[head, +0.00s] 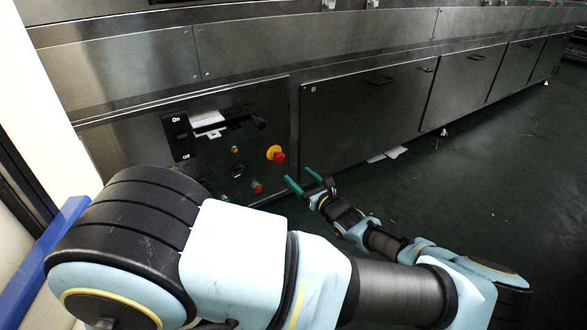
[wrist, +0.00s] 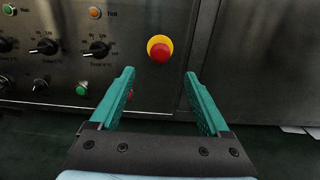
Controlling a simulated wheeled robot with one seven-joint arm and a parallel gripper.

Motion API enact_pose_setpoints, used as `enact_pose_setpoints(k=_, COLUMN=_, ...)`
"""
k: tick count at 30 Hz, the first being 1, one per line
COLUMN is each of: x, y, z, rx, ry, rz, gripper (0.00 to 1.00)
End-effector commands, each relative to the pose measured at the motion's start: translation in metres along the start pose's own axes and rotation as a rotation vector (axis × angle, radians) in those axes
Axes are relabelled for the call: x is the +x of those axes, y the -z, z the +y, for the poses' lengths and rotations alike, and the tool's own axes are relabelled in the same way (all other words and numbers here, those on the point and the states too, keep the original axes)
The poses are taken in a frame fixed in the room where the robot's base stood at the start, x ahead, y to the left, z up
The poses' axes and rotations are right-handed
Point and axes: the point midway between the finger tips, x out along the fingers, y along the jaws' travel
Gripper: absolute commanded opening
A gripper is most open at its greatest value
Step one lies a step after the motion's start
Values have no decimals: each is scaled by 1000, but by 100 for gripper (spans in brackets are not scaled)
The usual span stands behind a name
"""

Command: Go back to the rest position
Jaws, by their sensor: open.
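My gripper (head: 303,180) is open, with two green fingers apart and nothing between them. In the wrist view my gripper (wrist: 158,90) points at the dryer's control panel (wrist: 120,75). A red emergency button on a yellow ring (wrist: 160,50) shows just beyond and above the fingertips, apart from them. In the head view the same button (head: 277,154) sits up and left of the fingertips. A smaller red button (head: 257,187) is lower left of it, and my left finger partly hides it in the wrist view.
The panel also has black knobs (wrist: 97,48), a green button (wrist: 82,89), an orange lamp (wrist: 94,12) and an on/off switch (head: 178,136). Steel cabinet doors (head: 370,110) run to the right. Dark floor (head: 480,180) is open at right, with paper scraps (head: 388,153) by the cabinet base.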

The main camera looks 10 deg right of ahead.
Motion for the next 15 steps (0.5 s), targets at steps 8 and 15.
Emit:
enact_pose_setpoints(k=8, x=-6, y=0, z=0, rx=-1, ry=-1, rz=-1, gripper=80)
enact_pose_setpoints(k=15, x=-6, y=0, z=0, rx=0, ry=-1, rz=-1, gripper=80)
